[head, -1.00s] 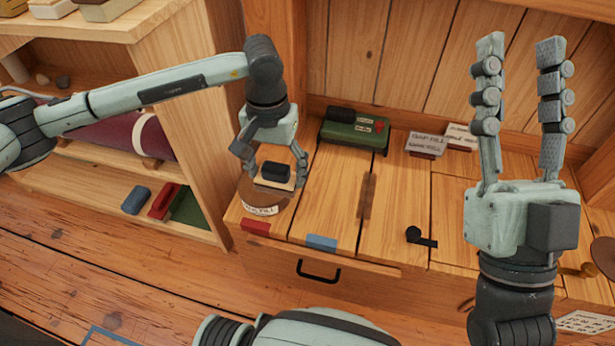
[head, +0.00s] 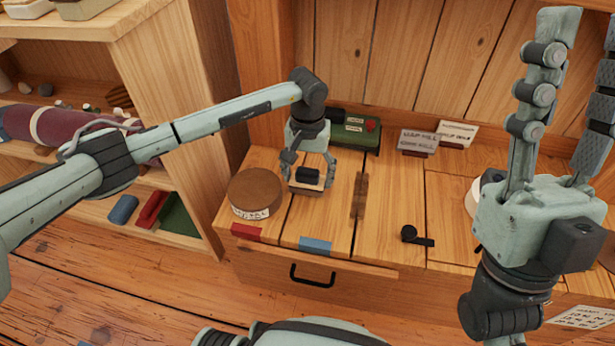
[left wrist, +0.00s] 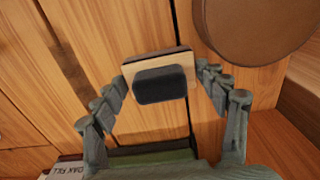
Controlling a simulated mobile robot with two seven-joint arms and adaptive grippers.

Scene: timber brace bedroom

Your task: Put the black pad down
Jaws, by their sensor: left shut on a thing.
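The black pad (head: 308,176) is a small dark block on a pale wooden backing, and it also shows in the left wrist view (left wrist: 160,84). My left gripper (head: 309,178) is shut on it, with a finger on either side of the backing. It is over the bench's plank top, just right of the round brown box (head: 255,188). I cannot tell whether the pad touches the planks. My right gripper (head: 562,110) is empty at the right, pointing up with its fingers spread apart; one finger is cut off by the picture's edge.
A green case (head: 358,134) stands behind the left gripper. Two label cards (head: 420,141) stand at the back. A black tool (head: 416,237) lies front right of the pad. Red (head: 246,232) and blue (head: 315,245) strips mark the front edge. Planks between pad and black tool are mostly clear.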

